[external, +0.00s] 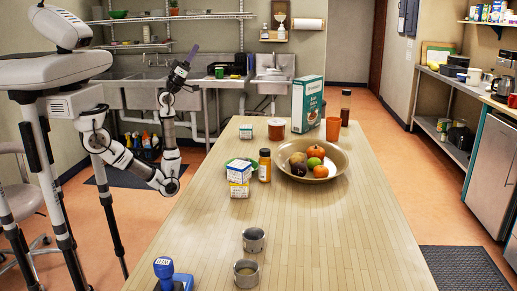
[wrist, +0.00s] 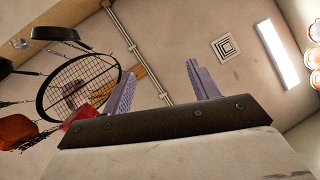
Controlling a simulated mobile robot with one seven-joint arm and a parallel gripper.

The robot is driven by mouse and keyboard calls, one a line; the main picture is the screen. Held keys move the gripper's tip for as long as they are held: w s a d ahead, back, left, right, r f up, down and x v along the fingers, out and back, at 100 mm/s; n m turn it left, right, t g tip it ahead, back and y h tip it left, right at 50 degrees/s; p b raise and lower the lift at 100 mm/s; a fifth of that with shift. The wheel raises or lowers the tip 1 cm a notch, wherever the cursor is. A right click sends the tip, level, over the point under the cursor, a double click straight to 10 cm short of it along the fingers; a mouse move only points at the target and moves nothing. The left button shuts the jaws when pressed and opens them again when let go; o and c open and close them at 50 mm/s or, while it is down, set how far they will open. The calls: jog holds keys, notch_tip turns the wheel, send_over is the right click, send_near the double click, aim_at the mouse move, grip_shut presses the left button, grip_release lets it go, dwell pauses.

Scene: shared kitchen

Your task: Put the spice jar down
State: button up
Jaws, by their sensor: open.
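A spice jar with a dark lid and an orange-yellow body (external: 265,166) stands upright on the wooden table, just left of the fruit bowl. A taller dark bottle (external: 345,108) stands farther back; I cannot tell if it is a spice jar too. My gripper (external: 187,58) is raised left of the table, pointing up, well apart from the jar. In the wrist view my gripper (wrist: 160,78) has its two purple fingers spread with nothing between them.
Pans (wrist: 55,33) hang overhead.

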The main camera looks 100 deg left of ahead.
aim_at(264, 150)
jog(key=w+d+f+m+g+h+b, duration=0.1)
jog(key=w+d+f+m+g+h, duration=0.1)
jog(key=w+d+f+m+h, duration=0.45)
jog(key=w+d+f+m+g+h+b, duration=0.1)
jog(key=w+d+f+m+g+h, duration=0.1)
jog(key=w+d+f+h, duration=0.5)
jog(key=w+d+f+m+g+h, duration=0.1)
jog(key=w+d+f+g+h, duration=0.1)
jog(key=w+d+f+g, duration=0.3)
jog(key=w+d+f+m+g+h, duration=0.1)
jog(key=d+f+g, duration=0.15)
jog(key=f, duration=0.45)
jog(key=shift+g, duration=0.25)
jog(key=x, duration=0.7)
jog(key=shift+w+a+f, duration=0.1)
jog(key=shift+a, duration=0.05)
jog(key=shift+p+x, duration=1.2)
jog(key=shift+x, duration=2.05)
grip_shut()
